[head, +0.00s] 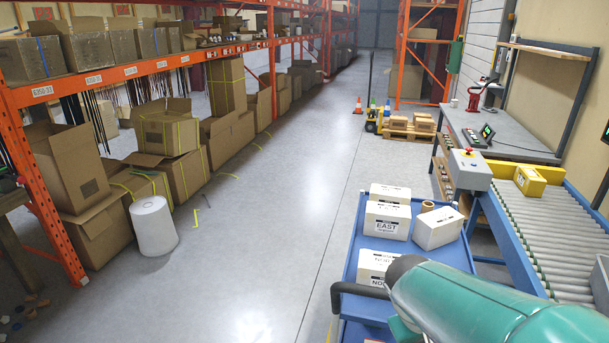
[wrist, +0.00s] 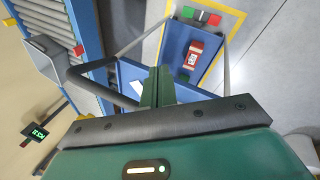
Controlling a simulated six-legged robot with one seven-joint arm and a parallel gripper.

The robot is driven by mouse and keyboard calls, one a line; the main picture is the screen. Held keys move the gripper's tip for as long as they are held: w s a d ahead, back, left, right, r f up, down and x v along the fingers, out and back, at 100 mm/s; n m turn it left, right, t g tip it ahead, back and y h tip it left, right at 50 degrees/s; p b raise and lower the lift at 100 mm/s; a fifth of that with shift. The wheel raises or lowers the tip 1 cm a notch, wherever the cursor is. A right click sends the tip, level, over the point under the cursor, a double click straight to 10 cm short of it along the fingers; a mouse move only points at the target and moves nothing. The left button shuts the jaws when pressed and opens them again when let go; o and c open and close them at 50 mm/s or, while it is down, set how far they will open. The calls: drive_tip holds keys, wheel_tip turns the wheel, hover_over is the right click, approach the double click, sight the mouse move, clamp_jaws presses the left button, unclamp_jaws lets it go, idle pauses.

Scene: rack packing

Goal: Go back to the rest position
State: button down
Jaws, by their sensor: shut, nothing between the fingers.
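My gripper (wrist: 157,88) shows in the wrist view, with its two dark green fingers together and nothing between them. It hangs in the air over part of a blue cart, and the cart's black handle curves beside it on the left. In the head view my green arm fills the lower right corner in front of the blue cart (head: 352,265), and the fingers cannot be made out there. White labelled boxes (head: 387,220) stand on the cart top, one marked EAST, with a small brown roll beside them.
A roller conveyor (head: 565,240) with a yellow box (head: 530,180) runs along the right. Orange racking (head: 40,170) with cartons lines the left, with a white roll (head: 153,226) before it. The wrist view shows a red labelled item (wrist: 193,60) on a blue surface.

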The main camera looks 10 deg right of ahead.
drive_tip(key=s+a+r+t+y, duration=0.3)
drive_tip(key=a+r+t+y, duration=0.1)
drive_tip(key=a+r, duration=0.6)
drive_tip(key=a+t, duration=0.1)
drive_tip(key=a, duration=0.2)
drive_tip(key=shift+s+y, duration=0.15)
drive_tip(key=shift+y, duration=0.15)
